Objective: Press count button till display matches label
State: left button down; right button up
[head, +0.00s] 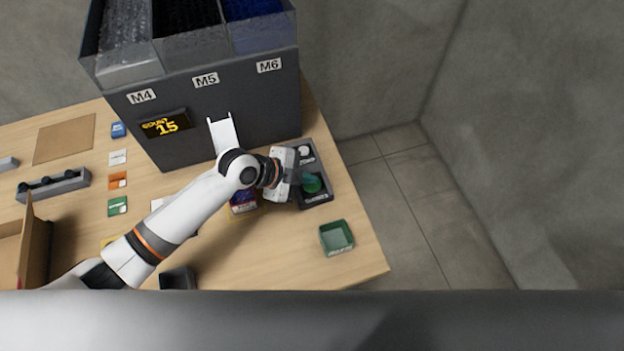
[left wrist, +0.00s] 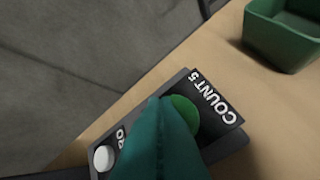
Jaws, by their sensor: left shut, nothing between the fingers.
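The dark feeder (head: 225,110) has a display (head: 165,124) reading COUNT 15. A dark button panel (head: 322,199) lies on the table to the feeder's right, with a green button (head: 312,183) and a white button (head: 304,151). In the left wrist view, the green button (left wrist: 186,115) sits beside a label (left wrist: 213,100) reading COUNT 5, and the white button (left wrist: 103,157) is at lower left. My left gripper (head: 300,180) is shut and empty over the panel. Its teal fingers (left wrist: 170,135) partly cover the green button; I cannot tell whether they touch it. My right gripper is not in view.
A green bin (head: 337,237) stands near the table's right edge. Labels M4 (head: 141,96), M5 (head: 205,80) and M6 (head: 268,65) mark the feeder's front. Several coloured cards, a cardboard box (head: 37,240) and a grey rack (head: 54,185) are on the left.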

aim_at(307, 186)
pick_arm(q)
jog(key=shift+r, duration=0.3)
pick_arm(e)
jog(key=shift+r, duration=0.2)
